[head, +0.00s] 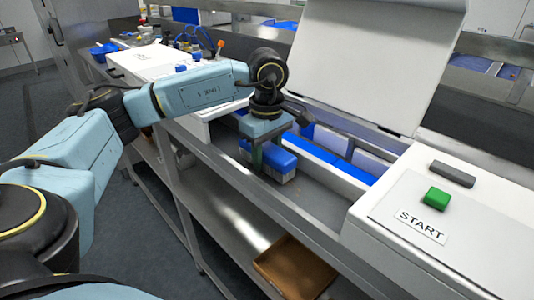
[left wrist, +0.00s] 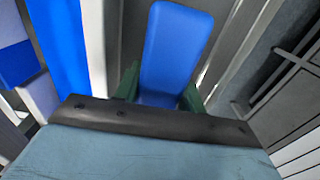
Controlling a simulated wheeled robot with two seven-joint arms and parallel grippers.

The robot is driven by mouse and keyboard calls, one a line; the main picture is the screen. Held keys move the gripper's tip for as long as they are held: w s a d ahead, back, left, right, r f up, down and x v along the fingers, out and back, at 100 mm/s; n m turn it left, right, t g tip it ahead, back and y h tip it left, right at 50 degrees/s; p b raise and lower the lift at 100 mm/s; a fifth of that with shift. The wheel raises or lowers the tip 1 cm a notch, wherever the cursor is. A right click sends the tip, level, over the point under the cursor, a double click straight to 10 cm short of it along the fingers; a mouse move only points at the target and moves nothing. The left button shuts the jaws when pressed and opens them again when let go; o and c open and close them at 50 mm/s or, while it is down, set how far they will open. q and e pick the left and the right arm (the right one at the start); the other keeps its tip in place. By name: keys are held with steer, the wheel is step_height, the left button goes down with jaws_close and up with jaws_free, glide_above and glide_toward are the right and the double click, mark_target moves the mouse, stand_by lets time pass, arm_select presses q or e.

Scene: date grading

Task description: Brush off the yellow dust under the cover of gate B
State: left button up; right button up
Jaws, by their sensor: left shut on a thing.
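My left gripper (head: 262,155) is shut on a blue brush (head: 280,161) with a pale lower part. It holds the brush low in the open bay, over or on the grey metal floor; contact cannot be told. In the left wrist view the blue back of the brush (left wrist: 176,50) sits between the dark green fingers. A large white cover (head: 370,62) stands raised behind the bay; no gate letter is readable on it. Faint yellowish specks, perhaps dust, show on the floor by the brush, too small to be sure. My right gripper is not in view.
A blue strip (head: 328,160) and pale blocks lie behind the brush. At right is a white housing with a green button (head: 437,196), a START label and a grey bar (head: 453,174). A brown tray (head: 292,268) sits on the shelf below.

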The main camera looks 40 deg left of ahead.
arm_select(q)
steer(key=shift+f+b, duration=0.35)
steer(key=shift+f, duration=0.1)
steer(key=shift+d, duration=0.15)
